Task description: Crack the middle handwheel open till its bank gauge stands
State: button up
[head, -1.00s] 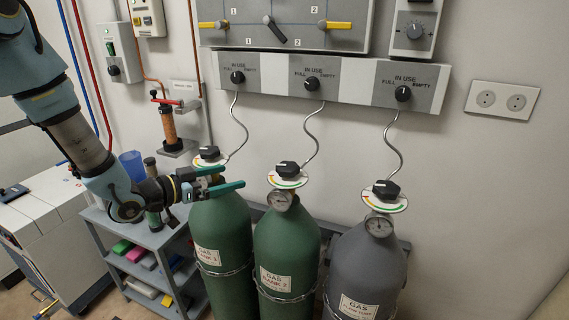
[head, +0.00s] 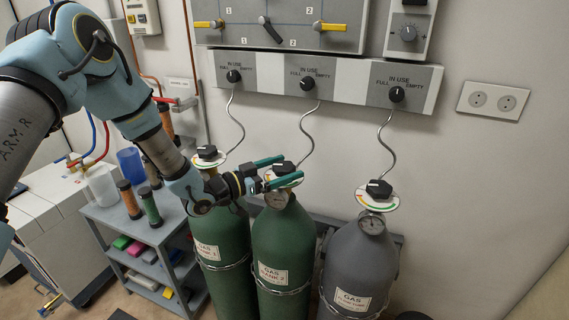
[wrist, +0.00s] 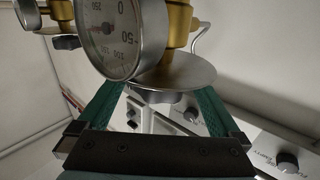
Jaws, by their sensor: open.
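The middle handwheel (head: 283,167) is a black knob above a round coloured dial plate, on top of the green bank 2 cylinder (head: 283,240). Its bank gauge (head: 277,198) is a round dial just below; in the wrist view the gauge (wrist: 108,38) is large and close, partly cut off at the top. My gripper (head: 279,173) is open, with its green fingers reaching from the left around the middle handwheel. In the wrist view the fingers (wrist: 158,112) stand either side of the round plate (wrist: 175,76). I cannot tell whether they touch the knob.
The left handwheel (head: 207,153) and right handwheel (head: 379,188) top the neighbouring cylinders. Thin curved pipes rise to the wall panel (head: 318,75) behind. A grey shelf cart (head: 150,235) with tubes stands left. Free wall is on the right.

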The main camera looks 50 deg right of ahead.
jog(key=shift+d, duration=0.25)
jog(key=c, duration=1.3)
